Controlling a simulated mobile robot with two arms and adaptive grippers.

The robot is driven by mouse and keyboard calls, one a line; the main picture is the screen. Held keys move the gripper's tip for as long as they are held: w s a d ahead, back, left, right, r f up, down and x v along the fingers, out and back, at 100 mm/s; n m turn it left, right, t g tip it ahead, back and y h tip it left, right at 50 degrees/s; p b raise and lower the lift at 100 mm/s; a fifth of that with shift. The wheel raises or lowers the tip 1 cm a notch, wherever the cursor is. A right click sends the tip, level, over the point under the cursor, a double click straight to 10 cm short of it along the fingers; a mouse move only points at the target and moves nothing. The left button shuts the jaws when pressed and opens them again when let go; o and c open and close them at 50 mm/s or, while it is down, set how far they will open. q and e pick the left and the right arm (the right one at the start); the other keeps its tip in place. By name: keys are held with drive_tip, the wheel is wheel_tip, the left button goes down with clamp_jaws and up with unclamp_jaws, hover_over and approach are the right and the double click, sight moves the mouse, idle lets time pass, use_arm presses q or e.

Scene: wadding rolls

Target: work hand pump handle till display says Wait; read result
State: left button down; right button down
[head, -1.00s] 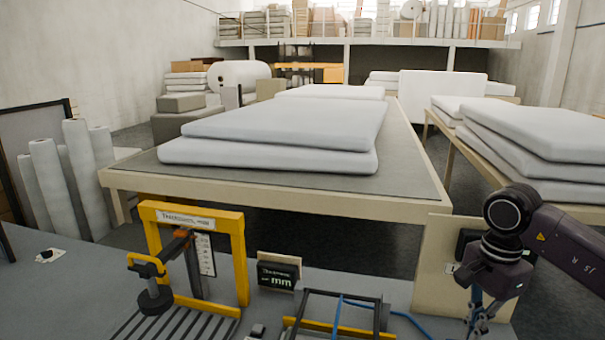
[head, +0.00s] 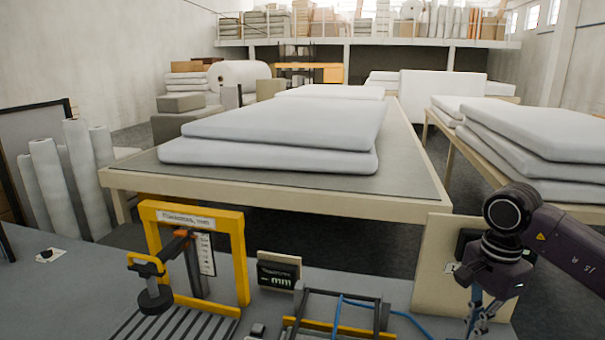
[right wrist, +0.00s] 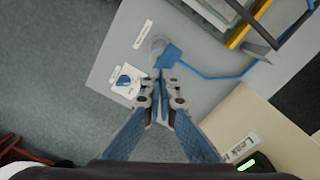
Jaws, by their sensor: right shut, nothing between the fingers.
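My right gripper (right wrist: 160,84) points down over the grey bench; its fingers are shut and empty. It also shows at the lower right of the head view (head: 474,318). A blue block (right wrist: 170,56), perhaps the pump handle, lies just beyond the fingertips beside a round grey part and joins a blue hose (right wrist: 220,76). I cannot tell whether the fingers touch it. A small lit green display (right wrist: 254,163) sits at the lower right of the right wrist view, by a label starting "Leak"; its text is unreadable. My left gripper is not in view.
A blue knob (right wrist: 124,81) on a white plate lies left of the gripper. A yellow gauge frame (head: 242,262), a black "mm" sign (head: 277,276) and a dark frame (head: 340,297) stand on the bench. A pale board (head: 425,275) stands by my right arm. Wadding lies on a table (head: 425,178) behind.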

drive_tip(key=shift+s+f+b, duration=0.1)
drive_tip(key=shift+f+b, duration=1.8)
drive_tip(key=shift+f, duration=0.95)
drive_tip(key=shift+r, duration=0.15)
drive_tip(key=shift+r+p, duration=2.15)
drive_tip(key=shift+r, duration=0.95)
wheel_tip(320, 180, up, 6)
drive_tip(key=p, duration=0.4)
